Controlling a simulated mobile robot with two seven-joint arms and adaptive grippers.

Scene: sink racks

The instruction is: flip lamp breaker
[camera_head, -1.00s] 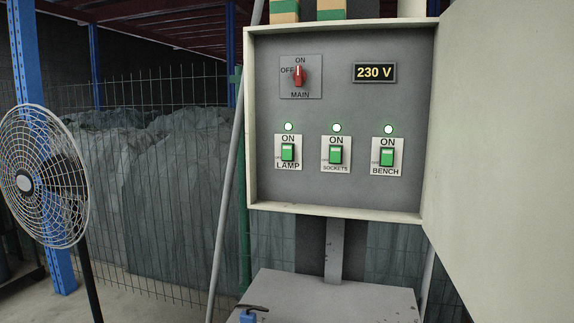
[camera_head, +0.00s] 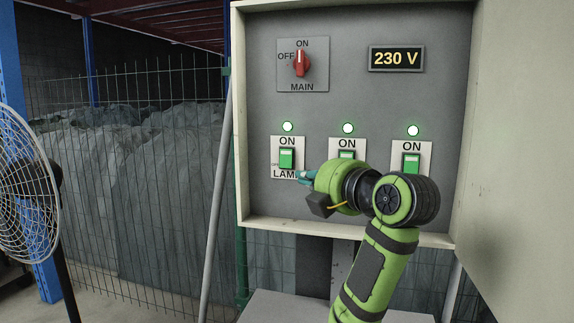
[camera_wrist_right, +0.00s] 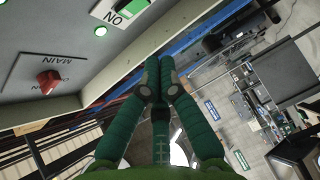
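The lamp breaker (camera_head: 287,158) is a green rocker on a white plate marked ON and LAMP, at the lower left of the grey panel (camera_head: 345,100). Its green light (camera_head: 288,127) is lit. My right gripper (camera_head: 300,175) is just right of the rocker's lower edge, over the right side of the LAMP label; I cannot tell whether it touches. In the right wrist view its two green fingers (camera_wrist_right: 158,75) meet at the tips, with nothing between them. A green rocker (camera_wrist_right: 126,12) shows at the top there. My left gripper is not in view.
The sockets breaker (camera_head: 347,155) and bench breaker (camera_head: 411,162) are partly hidden by my right arm; their lights are lit. The red main switch (camera_head: 302,62) points up to ON. The display (camera_head: 396,59) reads 230 V. An open door (camera_head: 520,150) stands at the right, a fan (camera_head: 22,190) at the left.

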